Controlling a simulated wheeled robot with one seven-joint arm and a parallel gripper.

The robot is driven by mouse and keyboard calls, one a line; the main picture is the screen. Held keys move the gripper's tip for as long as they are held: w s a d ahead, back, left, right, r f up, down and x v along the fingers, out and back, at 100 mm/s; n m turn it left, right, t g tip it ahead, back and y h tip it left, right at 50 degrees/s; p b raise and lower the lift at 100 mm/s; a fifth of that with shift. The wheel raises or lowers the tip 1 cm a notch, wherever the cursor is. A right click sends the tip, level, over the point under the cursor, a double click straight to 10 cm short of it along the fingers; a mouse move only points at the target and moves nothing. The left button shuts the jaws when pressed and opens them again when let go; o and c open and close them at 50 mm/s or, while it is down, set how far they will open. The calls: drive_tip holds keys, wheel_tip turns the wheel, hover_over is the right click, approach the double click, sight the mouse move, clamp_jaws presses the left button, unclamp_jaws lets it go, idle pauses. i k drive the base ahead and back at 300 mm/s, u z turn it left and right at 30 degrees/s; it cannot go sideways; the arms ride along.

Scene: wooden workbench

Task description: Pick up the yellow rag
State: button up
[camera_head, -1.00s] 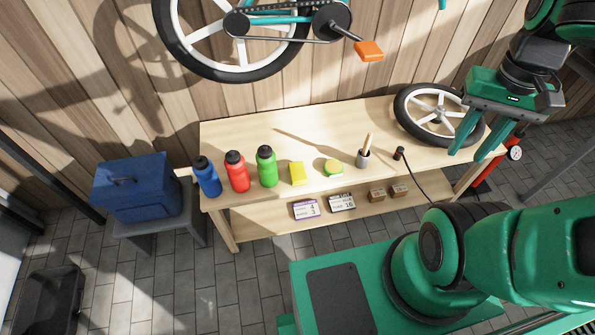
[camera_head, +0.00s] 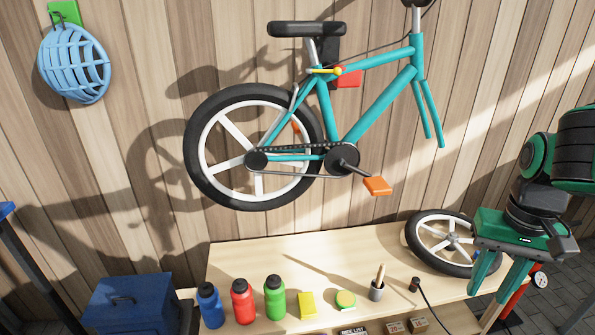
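A small yellow rectangular piece (camera_head: 307,305), which looks like the folded yellow rag, lies on the wooden workbench (camera_head: 240,262) near its front edge. It sits between the green bottle (camera_head: 275,297) and a round green-and-yellow item (camera_head: 345,299). My gripper (camera_head: 489,294) is at the right, its two green fingers pointing down and spread apart with nothing visible between them. It appears near the bench's right end, well to the right of the yellow piece.
Blue (camera_head: 210,305) and red (camera_head: 242,302) bottles stand left of the green one. A grey cup with a wooden handle (camera_head: 377,290) and a loose wheel (camera_head: 440,242) are to the right. A teal bicycle (camera_head: 340,110) hangs above. A blue toolbox (camera_head: 130,303) is at left.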

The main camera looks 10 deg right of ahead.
sight(307, 305)
drive_tip(key=z, duration=0.75)
drive_tip(key=k, duration=0.75)
drive_tip(key=u, duration=0.8)
drive_tip(key=i, duration=1)
drive_tip(key=z, duration=0.05)
